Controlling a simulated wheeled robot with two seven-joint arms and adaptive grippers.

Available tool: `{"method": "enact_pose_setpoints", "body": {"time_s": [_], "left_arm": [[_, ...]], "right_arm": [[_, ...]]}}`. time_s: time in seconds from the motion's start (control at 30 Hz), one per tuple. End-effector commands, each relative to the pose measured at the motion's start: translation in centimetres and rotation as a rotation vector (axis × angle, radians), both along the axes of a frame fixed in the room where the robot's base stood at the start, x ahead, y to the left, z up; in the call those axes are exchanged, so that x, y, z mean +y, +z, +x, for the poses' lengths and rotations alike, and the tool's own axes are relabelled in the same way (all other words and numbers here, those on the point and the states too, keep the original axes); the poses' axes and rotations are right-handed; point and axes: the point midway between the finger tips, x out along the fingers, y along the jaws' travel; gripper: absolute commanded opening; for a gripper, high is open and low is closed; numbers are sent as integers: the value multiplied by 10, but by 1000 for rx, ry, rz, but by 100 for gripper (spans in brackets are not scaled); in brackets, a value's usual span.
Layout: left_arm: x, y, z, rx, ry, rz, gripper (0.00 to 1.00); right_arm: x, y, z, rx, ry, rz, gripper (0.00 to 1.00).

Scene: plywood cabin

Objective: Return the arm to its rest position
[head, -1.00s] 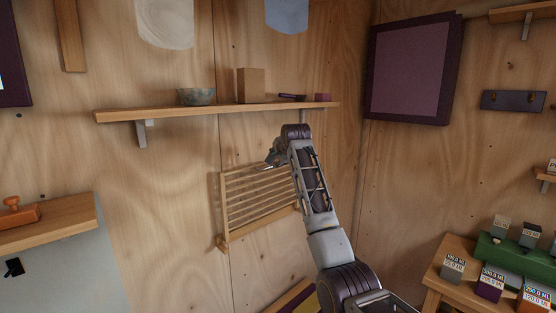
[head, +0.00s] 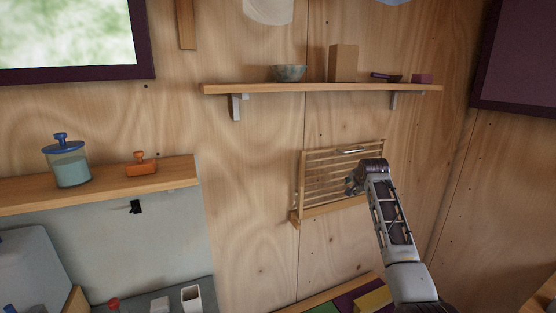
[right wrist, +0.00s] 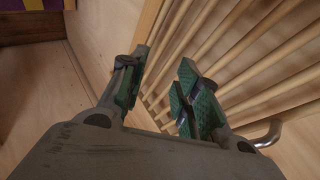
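My right arm reaches up from the lower right in the head view. Its gripper (head: 352,187) is in front of the slatted wooden wall rack (head: 318,172). In the right wrist view the two green-padded fingers (right wrist: 160,88) stand apart with nothing between them, close to the rack's pale slats (right wrist: 235,45). A shiny curved metal piece (head: 351,151) shows at the rack's upper part; a bent metal end (right wrist: 268,136) also shows beside the right finger in the wrist view. My left gripper is not in view.
A wall shelf (head: 260,89) above the rack holds a bowl (head: 289,73), a wooden block (head: 343,63) and small items. A lower left shelf (head: 110,190) carries a blue-lidded jar (head: 68,163) and an orange stamp (head: 140,164). Bare plywood lies left of the rack.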

Motion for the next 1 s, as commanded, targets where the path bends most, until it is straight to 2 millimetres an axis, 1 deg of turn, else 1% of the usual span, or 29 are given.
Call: {"method": "enact_pose_setpoints", "body": {"time_s": [0.03, 0.1, 0.27, 0.3, 0.37, 0.4, 0.47, 0.5, 0.77, 1.0], "left_arm": [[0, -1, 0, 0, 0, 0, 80], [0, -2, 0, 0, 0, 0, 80], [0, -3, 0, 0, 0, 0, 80], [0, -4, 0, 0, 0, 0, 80], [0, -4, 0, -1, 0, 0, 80], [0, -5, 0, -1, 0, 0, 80], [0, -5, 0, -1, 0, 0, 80], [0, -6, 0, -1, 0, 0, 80], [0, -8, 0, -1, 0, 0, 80], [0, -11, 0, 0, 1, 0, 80]], "right_arm": [[1, -21, -1, 17, 12, -16, 32], [2, -47, -3, 37, 32, -38, 32], [4, -105, -10, 79, 75, -88, 32], [5, -120, -12, 90, 87, -101, 32], [5, -141, -16, 105, 103, -118, 32], [6, -156, -20, 117, 115, -130, 32], [7, -177, -24, 131, 133, -147, 32], [7, -191, -28, 143, 144, -158, 32], [11, -282, -57, 209, 226, -229, 32], [14, -362, -93, 269, 302, -288, 32]]}}
